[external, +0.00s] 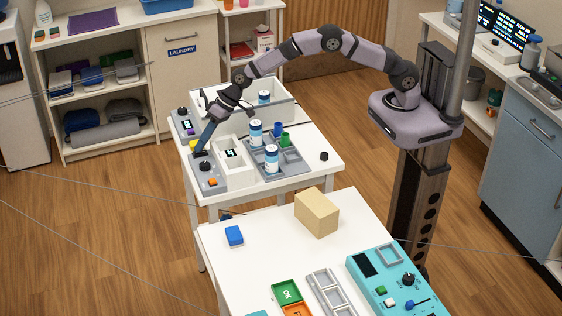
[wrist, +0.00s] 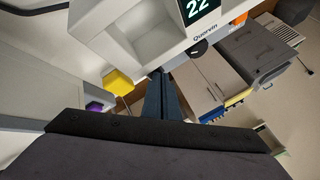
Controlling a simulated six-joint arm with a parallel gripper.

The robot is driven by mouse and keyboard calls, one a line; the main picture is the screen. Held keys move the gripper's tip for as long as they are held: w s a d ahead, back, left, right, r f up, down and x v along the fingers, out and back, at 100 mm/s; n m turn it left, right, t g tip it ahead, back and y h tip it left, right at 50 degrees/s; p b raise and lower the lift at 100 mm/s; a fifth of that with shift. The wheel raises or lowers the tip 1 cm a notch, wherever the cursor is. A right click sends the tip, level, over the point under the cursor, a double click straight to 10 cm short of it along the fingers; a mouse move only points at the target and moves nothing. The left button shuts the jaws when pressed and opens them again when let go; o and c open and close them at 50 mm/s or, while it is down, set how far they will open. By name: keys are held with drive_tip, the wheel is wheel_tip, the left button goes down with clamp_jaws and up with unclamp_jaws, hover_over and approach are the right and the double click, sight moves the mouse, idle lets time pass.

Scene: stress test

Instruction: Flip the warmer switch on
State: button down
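A white open-topped unit with a small dark display (external: 231,153) stands on the far white table. In the wrist view this unit (wrist: 150,28) shows a display reading "22" and the name "Quorvin". A grey control box (external: 209,184) with a black knob or lever (external: 204,164) and an orange button (external: 213,182) sits in front-left of it. A round black part (wrist: 199,48) shows below the name in the wrist view. I cannot tell which part is the warmer switch or its position.
A yellow block (external: 194,145) is close to my fingers. Another grey box with a display (external: 186,122) stands behind. A white bin (external: 285,107) is at the back.

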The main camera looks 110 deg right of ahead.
drive_tip(key=shift+w+r+p, duration=0.2)
drive_tip(key=shift+r+p, duration=0.75)
drive_tip(key=shift+r, duration=0.3)
drive_tip(key=shift+w+r+p, duration=0.2)
drive_tip(key=shift+r+p, duration=0.7)
drive_tip(key=shift+r, duration=0.35)
